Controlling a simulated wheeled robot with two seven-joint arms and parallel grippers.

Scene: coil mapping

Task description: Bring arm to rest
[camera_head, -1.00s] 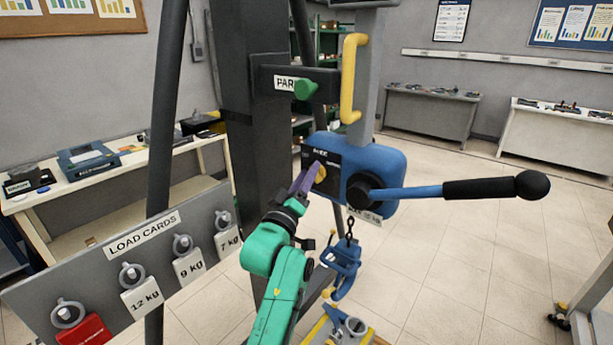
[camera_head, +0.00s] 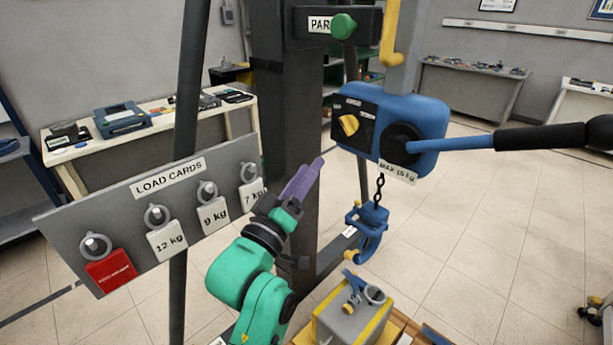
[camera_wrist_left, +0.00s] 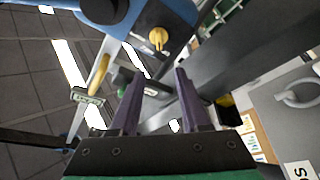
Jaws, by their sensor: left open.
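My left gripper (camera_head: 304,178) has purple fingers on a green arm that comes up from the bottom. It is open and empty, in front of the dark column, between the load-card board and the blue hoist. In the left wrist view its two fingers (camera_wrist_left: 158,98) stand apart with nothing between them. The blue hoist body (camera_head: 432,112) has a yellow knob (camera_head: 349,125), which also shows in the left wrist view (camera_wrist_left: 158,38). The fingers are apart from the knob. My right gripper is not in view.
The load-card board (camera_head: 80,209) with hooks and cards is left of the gripper. A long black-handled lever (camera_head: 540,137) sticks out right. A blue hook (camera_head: 368,228) hangs on a chain above a grey and yellow weight (camera_head: 350,325). A green knob (camera_head: 343,26) is above.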

